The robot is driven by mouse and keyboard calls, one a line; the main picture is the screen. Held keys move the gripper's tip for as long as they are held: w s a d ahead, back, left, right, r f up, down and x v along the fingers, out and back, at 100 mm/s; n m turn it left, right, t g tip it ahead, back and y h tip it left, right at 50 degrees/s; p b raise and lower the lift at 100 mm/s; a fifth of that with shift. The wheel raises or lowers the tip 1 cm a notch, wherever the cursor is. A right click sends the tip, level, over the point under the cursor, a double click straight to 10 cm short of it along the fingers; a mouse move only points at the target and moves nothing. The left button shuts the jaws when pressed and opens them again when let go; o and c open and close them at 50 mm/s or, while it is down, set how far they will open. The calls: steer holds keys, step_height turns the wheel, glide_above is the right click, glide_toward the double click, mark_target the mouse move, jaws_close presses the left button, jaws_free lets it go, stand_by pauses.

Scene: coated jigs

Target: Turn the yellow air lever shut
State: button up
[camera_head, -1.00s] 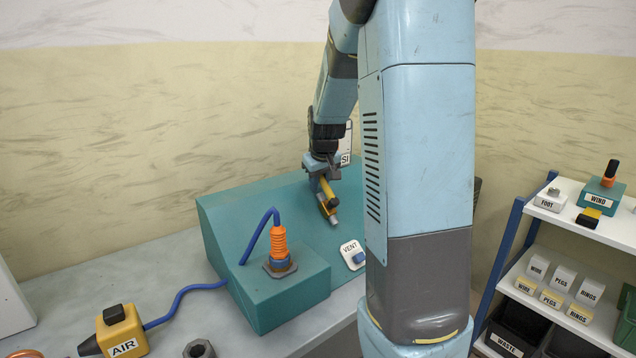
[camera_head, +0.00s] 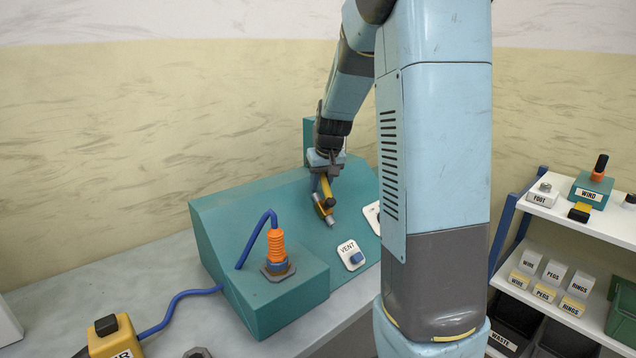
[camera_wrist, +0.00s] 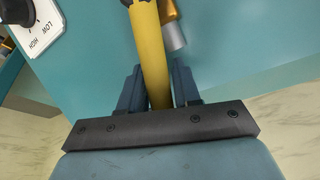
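The yellow air lever (camera_head: 326,188) stands on the teal bench housing (camera_head: 240,215) in the head view. In the wrist view the lever (camera_wrist: 151,50) runs as a long yellow bar up from between my fingers. My gripper (camera_head: 325,168) is over the lever's upper end. In the wrist view my gripper (camera_wrist: 158,88) has one dark finger close against each side of the bar, with no clear gap. A brass and silver fitting (camera_wrist: 172,28) is beside the lever. The lever's pivot is not clearly seen.
A white VENT plate (camera_head: 351,255) is right of the lever. An orange hose fitting (camera_head: 277,247) with a blue hose stands front left. A yellow box (camera_head: 115,340) is at the lower left. A white LOW/HIGH dial plate (camera_wrist: 35,25) is at the wrist view's upper left. Shelves (camera_head: 590,225) stand right.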

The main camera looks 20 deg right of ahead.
mark_target(329, 188)
steer(key=shift+o, duration=1.2)
steer(key=shift+r, duration=0.1)
steer(key=v, duration=1.3)
steer(key=shift+r, duration=0.25)
steer(key=shift+s+d, duration=0.1)
steer(key=shift+s, duration=0.05)
